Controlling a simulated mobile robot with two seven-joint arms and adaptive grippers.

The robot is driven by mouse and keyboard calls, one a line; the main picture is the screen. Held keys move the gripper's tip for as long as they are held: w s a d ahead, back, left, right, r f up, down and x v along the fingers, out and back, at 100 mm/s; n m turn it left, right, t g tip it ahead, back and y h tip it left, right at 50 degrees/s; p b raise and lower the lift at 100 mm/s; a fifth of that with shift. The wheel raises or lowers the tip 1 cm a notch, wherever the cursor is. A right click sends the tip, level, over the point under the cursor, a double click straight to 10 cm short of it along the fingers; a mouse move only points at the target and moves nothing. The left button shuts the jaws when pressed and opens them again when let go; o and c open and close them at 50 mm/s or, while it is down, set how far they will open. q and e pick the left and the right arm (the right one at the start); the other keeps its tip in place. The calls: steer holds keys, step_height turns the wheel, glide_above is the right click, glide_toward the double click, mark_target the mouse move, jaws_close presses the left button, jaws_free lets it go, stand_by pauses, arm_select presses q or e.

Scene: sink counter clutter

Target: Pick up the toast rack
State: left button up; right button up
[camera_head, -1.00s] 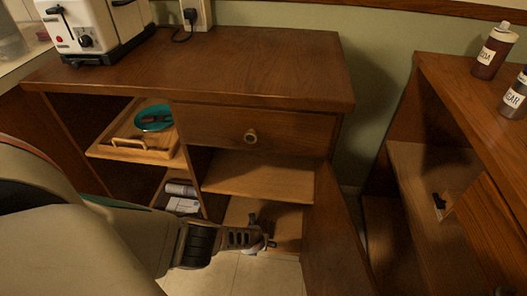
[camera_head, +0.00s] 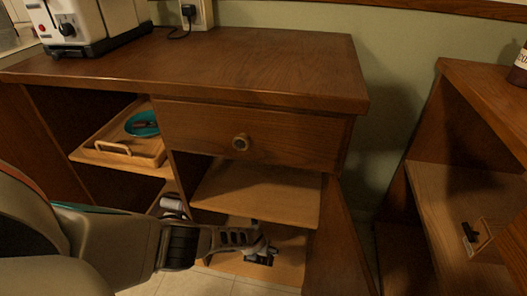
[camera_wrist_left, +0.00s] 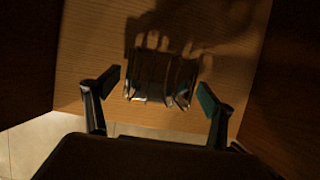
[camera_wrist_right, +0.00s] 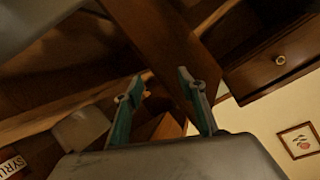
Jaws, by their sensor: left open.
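The toast rack (camera_wrist_left: 160,78), a dark metal rack with several thin bars, sits on the wooden bottom shelf inside the cupboard. My left gripper (camera_wrist_left: 158,88) is open, with its two fingers apart on either side of the rack's near end, and I cannot tell whether they touch it. In the head view my left gripper (camera_head: 262,254) is low in the open cupboard compartment, and the rack is mostly hidden by it. My right gripper (camera_wrist_right: 160,84) is open and empty in its own wrist view, away from the rack.
The cupboard's open door (camera_head: 343,240) stands to the right of my left gripper. A middle shelf (camera_head: 255,190) and a drawer (camera_head: 200,130) are above it. A wooden tray (camera_head: 100,148) with a teal plate (camera_head: 140,122) lies in the left compartment. A toaster (camera_head: 90,22) stands on the counter.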

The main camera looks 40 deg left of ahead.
arm_select(q)
steer(key=shift+b+x, duration=0.35)
steer(key=shift+x, duration=0.4)
steer(key=shift+w+r, duration=0.2)
steer(key=c, duration=1.4)
arm_select(e)
steer(key=shift+s+a+m, duration=0.2)
steer(key=shift+a+m, duration=0.35)
steer(key=shift+m, duration=0.25)
arm_select(q)
steer(key=shift+c, duration=0.2)
